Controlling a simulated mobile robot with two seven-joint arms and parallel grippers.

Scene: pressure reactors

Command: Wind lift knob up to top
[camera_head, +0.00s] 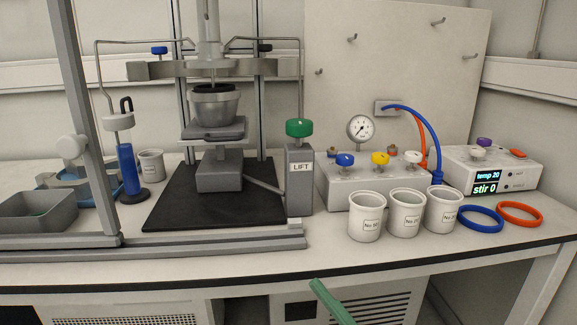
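The lift knob is a green round knob (299,128) on top of a grey upright post (299,185) labelled LIFT, right of the reactor stand. A thin arm runs from the post to the low grey lift block (219,171) on the black base plate (170,208). Above the block, a grey platform (214,131) carries a metal vessel (215,107) with a dark rim. The vessel is below the clamp bar (175,68), with a thin shaft coming down into it from the head. Neither of my grippers is in view, and nothing touches the knob.
White cups (367,216) stand in front of a valve box (345,190) right of the post. A display unit (487,182) and blue and orange rings (519,214) are farther right. A grey frame upright (88,110) stands at left. A green bar (331,302) shows at the bench front.

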